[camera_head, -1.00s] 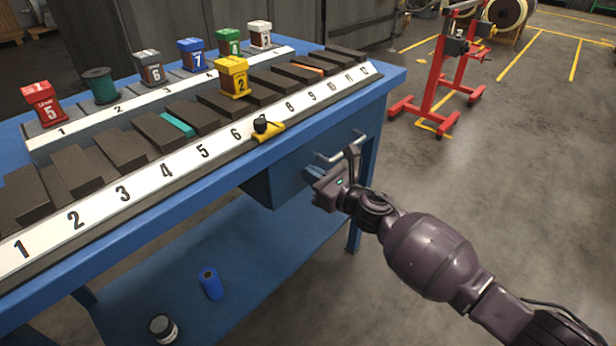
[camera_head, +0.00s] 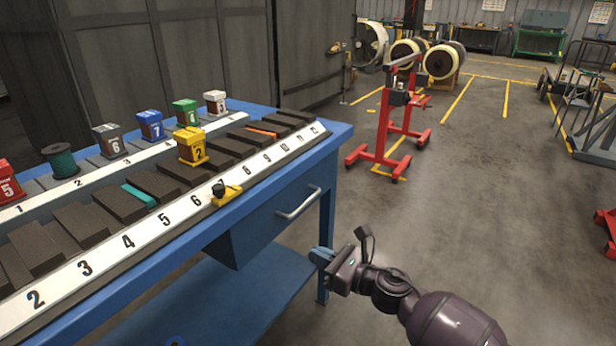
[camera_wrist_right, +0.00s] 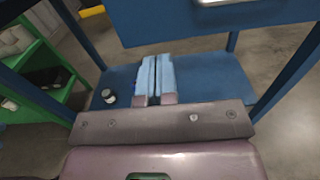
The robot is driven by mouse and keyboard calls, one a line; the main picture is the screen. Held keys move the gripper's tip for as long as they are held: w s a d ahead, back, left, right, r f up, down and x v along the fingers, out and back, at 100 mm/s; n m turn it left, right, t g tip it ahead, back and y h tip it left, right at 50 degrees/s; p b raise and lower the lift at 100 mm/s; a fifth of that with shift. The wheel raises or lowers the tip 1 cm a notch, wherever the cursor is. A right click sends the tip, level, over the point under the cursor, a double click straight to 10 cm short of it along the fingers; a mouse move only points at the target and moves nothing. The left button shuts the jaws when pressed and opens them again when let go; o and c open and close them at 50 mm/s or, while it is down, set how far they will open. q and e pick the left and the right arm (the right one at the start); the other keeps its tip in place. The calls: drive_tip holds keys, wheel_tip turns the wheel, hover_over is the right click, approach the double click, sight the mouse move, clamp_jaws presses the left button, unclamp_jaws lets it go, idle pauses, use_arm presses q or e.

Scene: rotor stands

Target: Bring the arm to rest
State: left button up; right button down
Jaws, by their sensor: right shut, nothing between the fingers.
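My right gripper (camera_head: 322,257) is in front of the blue workbench (camera_head: 343,131), below and to the right of its drawer (camera_head: 275,215), and apart from the drawer handle. In the right wrist view its two blue fingers (camera_wrist_right: 154,76) lie side by side, shut with nothing between them. The bench's lower shelf shows behind them. My left gripper is not in view.
Numbered blocks, among them a yellow one (camera_head: 190,146), and a green spool (camera_head: 61,160) stand on the bench. A yellow-based black knob (camera_head: 221,193) sits at the front rail. A red stand (camera_head: 393,125) is beyond.

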use_arm(q)
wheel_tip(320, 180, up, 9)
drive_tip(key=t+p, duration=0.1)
drive_tip(key=p, duration=1)
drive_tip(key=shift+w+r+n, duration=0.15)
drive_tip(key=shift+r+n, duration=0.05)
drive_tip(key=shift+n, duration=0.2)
use_arm(e)
drive_tip(key=s+d+f+n+h, duration=0.1)
drive_tip(key=s+d+n+h, duration=0.4)
drive_tip(key=s, duration=0.9)
drive_tip(key=s+d+f+n+h, duration=0.2)
drive_tip(key=s+d+n+h, duration=0.3)
drive_tip(key=s+d+n, duration=0.6)
drive_tip(key=s+d+f+n+t+h, duration=0.1)
drive_tip(key=s+d+n+h, duration=0.4)
drive_tip(key=s, duration=1.1)
drive_tip(key=d+f+n, duration=0.1)
drive_tip(key=d+n, duration=0.2)
drive_tip(key=n, duration=0.2)
drive_tip(key=shift+s+d+f, duration=0.2)
drive_tip(key=shift+s+d, duration=0.05)
drive_tip(key=shift+s, duration=0.1)
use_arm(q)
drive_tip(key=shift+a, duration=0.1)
